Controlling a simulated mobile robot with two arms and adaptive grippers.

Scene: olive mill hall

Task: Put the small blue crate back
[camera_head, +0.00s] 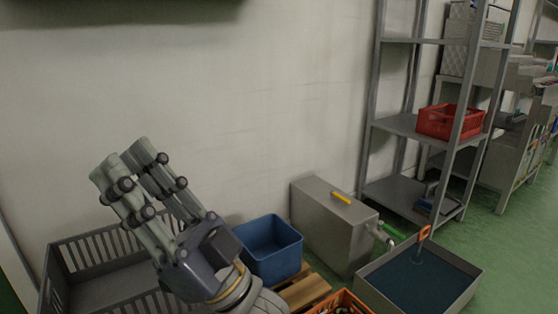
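A blue open-topped bin (272,263), the largest blue container in view, stands upright at the lower middle, by the wall; I cannot tell for sure that it is the small blue crate. Its inside looks empty as far as I see. My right gripper (122,162) is raised at the lower left, pointing up and left, above the grey crate. Its fingers stand apart with nothing between them. Its wrist covers part of the view just left of the blue bin. My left gripper is not in view.
A grey slatted crate (62,274) is at lower left. A wooden pallet (306,291), an orange crate (340,297), a grey metal tank (325,232) and a dark-filled tray (470,280) crowd the front. A metal shelf (405,123) holds a red crate (437,121). Green floor is free at right.

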